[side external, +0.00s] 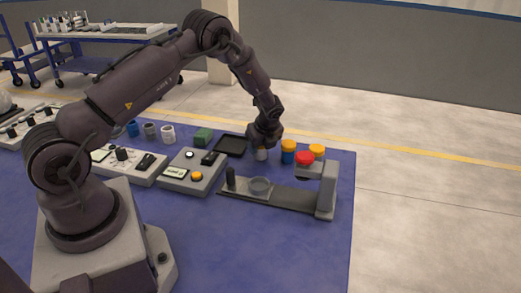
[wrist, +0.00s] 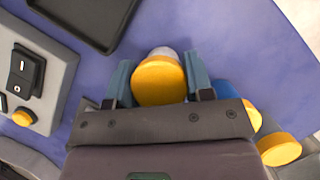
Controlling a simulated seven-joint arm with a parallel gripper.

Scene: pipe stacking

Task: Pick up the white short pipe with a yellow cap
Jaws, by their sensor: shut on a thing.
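The white short pipe with a yellow cap (wrist: 160,80) sits between my gripper's fingers in the wrist view, its yellow cap facing the camera. A bit of its white body shows beyond the cap. In the side view the white pipe (side external: 261,155) shows just below my gripper (side external: 262,146), over the blue table. My gripper (wrist: 160,86) is shut on it, one finger on each side. Whether the pipe still touches the table I cannot tell.
A blue pipe with a yellow cap (side external: 288,151), a red-capped pipe (side external: 305,158) and another yellow-capped one (side external: 317,150) stand close on the right. A grey fixture (side external: 285,195) is in front. A black tray (side external: 231,146) and a control box (side external: 193,173) lie left.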

